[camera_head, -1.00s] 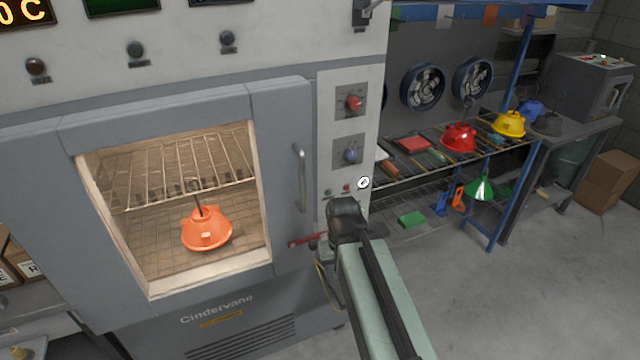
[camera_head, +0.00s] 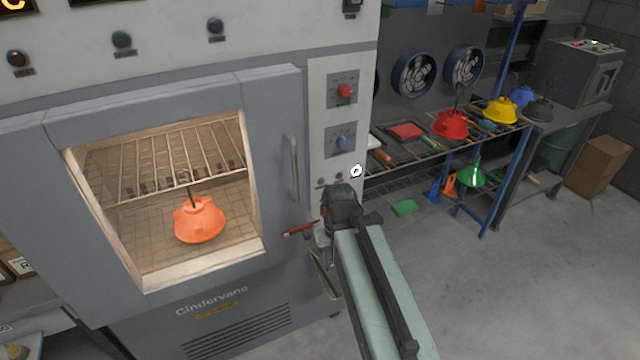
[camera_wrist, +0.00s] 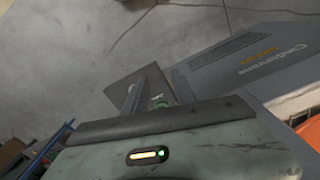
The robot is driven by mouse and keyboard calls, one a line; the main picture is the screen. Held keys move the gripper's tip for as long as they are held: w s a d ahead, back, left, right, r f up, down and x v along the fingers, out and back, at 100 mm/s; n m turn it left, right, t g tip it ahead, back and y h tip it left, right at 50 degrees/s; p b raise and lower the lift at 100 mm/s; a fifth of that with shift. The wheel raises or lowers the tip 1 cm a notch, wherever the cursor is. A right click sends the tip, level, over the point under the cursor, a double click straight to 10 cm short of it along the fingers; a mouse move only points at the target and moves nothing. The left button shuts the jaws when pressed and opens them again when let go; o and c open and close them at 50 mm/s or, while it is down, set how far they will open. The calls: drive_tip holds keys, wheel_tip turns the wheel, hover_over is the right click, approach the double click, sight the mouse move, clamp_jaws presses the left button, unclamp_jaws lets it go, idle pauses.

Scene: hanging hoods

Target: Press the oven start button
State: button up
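The grey oven (camera_head: 275,160) stands at left with its windowed door and a vertical handle (camera_head: 293,165). The side panel (camera_head: 322,110) has a red knob (camera_head: 346,91), a blue knob (camera_head: 342,142) and small green (camera_head: 320,183) and red (camera_head: 338,177) buttons low down. I cannot tell which is start. My gripper (camera_head: 302,229) is in front of the panel's lower end, below the small buttons; its opening is unclear. The wrist view shows the oven's lower front (camera_wrist: 245,65).
An orange hood (camera_head: 199,220) is inside the oven, below a wire rack (camera_head: 165,160). At right a blue-framed shelf (camera_head: 395,172) holds red (camera_head: 450,124) and yellow (camera_head: 501,110) hoods; a green hood (camera_head: 470,174) hangs below. The floor (camera_head: 530,280) at front right is clear.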

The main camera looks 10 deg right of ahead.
drive_tip(key=c, duration=0.5)
drive_tip(key=shift+d, duration=0.1)
idle(1.2)
